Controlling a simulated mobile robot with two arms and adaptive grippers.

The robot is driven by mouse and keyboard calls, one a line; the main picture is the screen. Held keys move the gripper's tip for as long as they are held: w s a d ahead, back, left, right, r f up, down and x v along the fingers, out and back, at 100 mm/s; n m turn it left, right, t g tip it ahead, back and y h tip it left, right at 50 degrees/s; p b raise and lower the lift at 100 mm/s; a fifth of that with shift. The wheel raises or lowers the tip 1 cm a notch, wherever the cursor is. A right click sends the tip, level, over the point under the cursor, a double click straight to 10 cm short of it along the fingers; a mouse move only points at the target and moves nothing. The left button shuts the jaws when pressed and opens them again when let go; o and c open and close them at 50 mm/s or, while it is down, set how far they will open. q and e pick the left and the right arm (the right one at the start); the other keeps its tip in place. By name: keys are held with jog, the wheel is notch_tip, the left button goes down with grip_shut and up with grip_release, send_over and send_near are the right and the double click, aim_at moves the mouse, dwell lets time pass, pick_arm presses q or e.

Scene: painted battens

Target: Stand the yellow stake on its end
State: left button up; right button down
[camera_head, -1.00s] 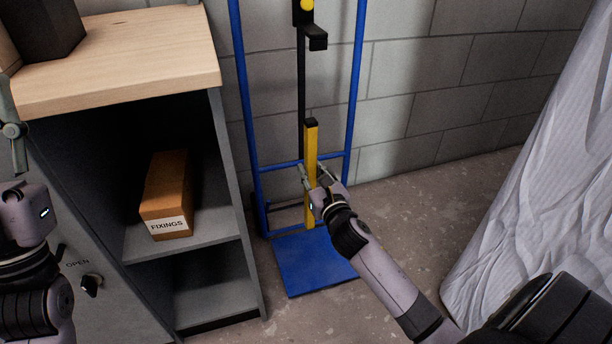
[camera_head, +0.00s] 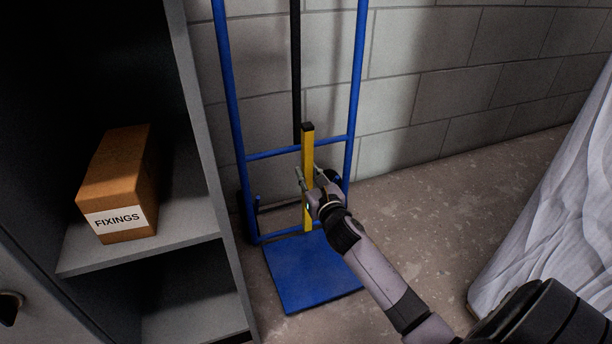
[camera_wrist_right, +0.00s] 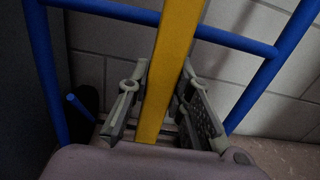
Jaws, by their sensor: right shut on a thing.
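The yellow stake (camera_head: 308,152) is a slim square bar with a dark top end. It stands upright, long axis near vertical, in front of the blue hand truck (camera_head: 230,85). My right gripper (camera_head: 308,177) is shut on it around its middle. In the right wrist view the stake (camera_wrist_right: 173,45) runs between the two fingers of my gripper (camera_wrist_right: 163,75). Its lower end is close to the back edge of the truck's blue toe plate (camera_head: 310,275); I cannot tell whether it touches. My left gripper is out of view.
An open grey shelf unit (camera_head: 205,165) stands at the left, with a cardboard box marked FIXINGS (camera_head: 120,180) on its shelf. A block wall (camera_head: 455,90) is behind the truck. A pale draped sheet (camera_head: 560,220) hangs at the right. Bare floor (camera_head: 430,215) lies between.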

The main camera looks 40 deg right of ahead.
jog(key=shift+r, duration=0.2)
jog(key=shift+p, duration=0.35)
notch_tip(320, 180, down, 8)
jog(key=b, duration=0.5)
jog(key=shift+r+b, duration=0.25)
jog(key=shift+b, duration=0.15)
jog(key=shift+f, duration=0.35)
dwell(1.0)
jog(key=c, duration=1.4)
grip_release()
jog(key=shift+o, duration=0.5)
jog(key=shift+f, duration=0.15)
jog(key=shift+o, duration=1.5)
